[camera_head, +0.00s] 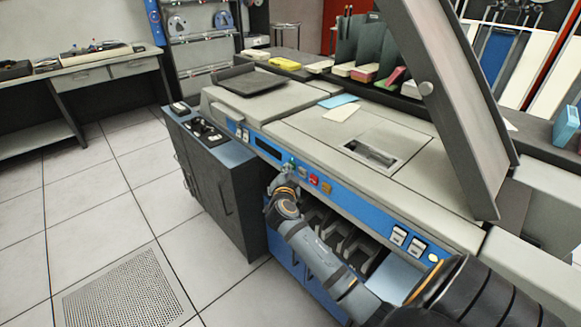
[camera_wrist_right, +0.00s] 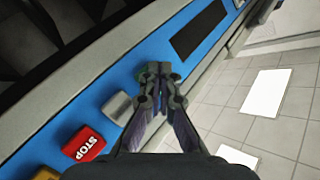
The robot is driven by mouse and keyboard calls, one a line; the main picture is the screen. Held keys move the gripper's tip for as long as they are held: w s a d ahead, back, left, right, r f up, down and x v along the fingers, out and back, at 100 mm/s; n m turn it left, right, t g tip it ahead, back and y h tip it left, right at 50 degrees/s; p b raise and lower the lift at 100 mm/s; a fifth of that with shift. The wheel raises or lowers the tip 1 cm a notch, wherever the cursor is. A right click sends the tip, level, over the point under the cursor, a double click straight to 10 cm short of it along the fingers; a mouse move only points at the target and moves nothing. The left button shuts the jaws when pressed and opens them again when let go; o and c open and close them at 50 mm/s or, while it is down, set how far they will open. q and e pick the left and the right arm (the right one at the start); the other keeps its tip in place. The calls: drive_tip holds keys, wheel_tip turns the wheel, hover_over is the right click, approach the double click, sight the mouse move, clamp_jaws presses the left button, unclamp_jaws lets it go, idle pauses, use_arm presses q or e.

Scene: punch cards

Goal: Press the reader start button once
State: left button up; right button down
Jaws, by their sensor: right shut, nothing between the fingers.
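The card reader (camera_head: 330,112) is a grey machine with a blue control panel (camera_head: 345,199) along its front. My right gripper (camera_head: 288,170) is shut and empty, with its tips at the panel. In the right wrist view its tips (camera_wrist_right: 159,74) lie over the blue strip, between a dark display (camera_wrist_right: 199,31) and a silver button (camera_wrist_right: 117,108). The left gripper is not in view.
A red STOP button (camera_wrist_right: 83,143) and a yellow button (camera_wrist_right: 46,174) sit beside the silver one. White switches (camera_head: 398,236) are farther right. A raised grey cover (camera_head: 455,110) stands over the machine's right side. Tiled floor (camera_head: 100,200) is clear at left.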

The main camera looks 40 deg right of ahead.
drive_tip(key=shift+a, duration=0.15)
drive_tip(key=shift+a+b, duration=0.4)
drive_tip(key=shift+a, duration=0.3)
drive_tip(key=a, duration=0.1)
drive_tip(key=a+b, duration=0.1)
drive_tip(key=a, duration=0.1)
drive_tip(key=a+b, duration=0.1)
drive_tip(key=a, duration=0.1)
drive_tip(key=shift+s, duration=0.25)
idle(0.7)
